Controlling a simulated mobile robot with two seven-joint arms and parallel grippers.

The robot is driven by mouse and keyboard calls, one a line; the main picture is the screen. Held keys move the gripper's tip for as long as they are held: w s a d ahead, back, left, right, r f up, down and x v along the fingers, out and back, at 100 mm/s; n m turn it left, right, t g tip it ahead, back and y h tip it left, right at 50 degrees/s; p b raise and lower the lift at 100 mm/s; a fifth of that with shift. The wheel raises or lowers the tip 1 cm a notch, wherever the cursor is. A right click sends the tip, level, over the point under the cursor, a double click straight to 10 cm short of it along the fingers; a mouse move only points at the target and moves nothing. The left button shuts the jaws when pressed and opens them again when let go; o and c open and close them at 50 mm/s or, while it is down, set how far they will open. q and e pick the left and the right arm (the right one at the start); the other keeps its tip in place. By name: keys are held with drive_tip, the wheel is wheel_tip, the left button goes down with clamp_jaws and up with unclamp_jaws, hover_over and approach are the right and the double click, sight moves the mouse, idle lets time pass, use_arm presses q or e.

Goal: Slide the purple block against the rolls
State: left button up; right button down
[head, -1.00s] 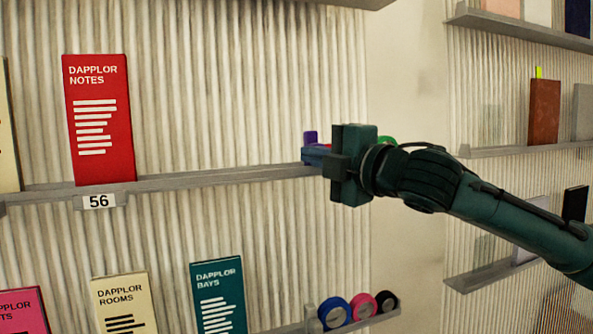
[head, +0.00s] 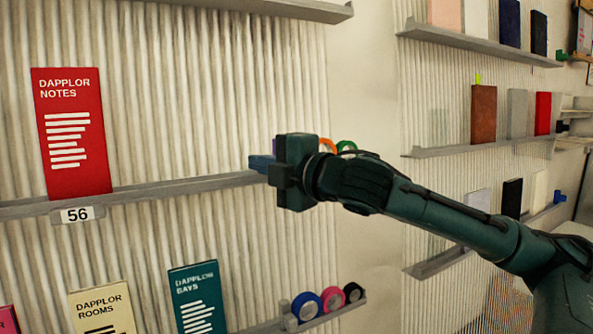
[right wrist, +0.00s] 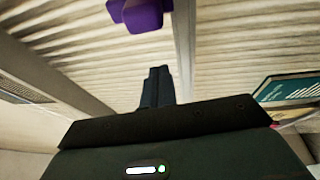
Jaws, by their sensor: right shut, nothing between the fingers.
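The purple block (right wrist: 140,14) shows at the top edge of the right wrist view, partly cut off. In the head view only a sliver of purple (head: 275,146) shows beside my gripper. An orange roll (head: 328,145) and a green roll (head: 346,146) show behind my right gripper at the right end of the middle shelf, partly hidden. My right gripper (head: 261,164) is shut and empty at that shelf, its fingers pointing left. Its closed fingers (right wrist: 158,86) are apart from the block in the right wrist picture. The gap between block and rolls is hidden. My left gripper is out of view.
A red "Dapplor Notes" book (head: 70,135) stands on the middle shelf (head: 180,188), above a "56" tag (head: 77,214). The shelf between book and gripper is clear. A lower shelf holds books and blue (head: 306,306), pink and black rolls. More shelves stand at right.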

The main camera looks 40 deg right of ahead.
use_arm(q)
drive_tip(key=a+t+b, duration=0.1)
drive_tip(key=b, duration=0.3)
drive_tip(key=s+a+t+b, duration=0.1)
drive_tip(key=b, duration=0.3)
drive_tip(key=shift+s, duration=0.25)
use_arm(e)
drive_tip(key=s+d, duration=0.1)
drive_tip(key=s, duration=0.9)
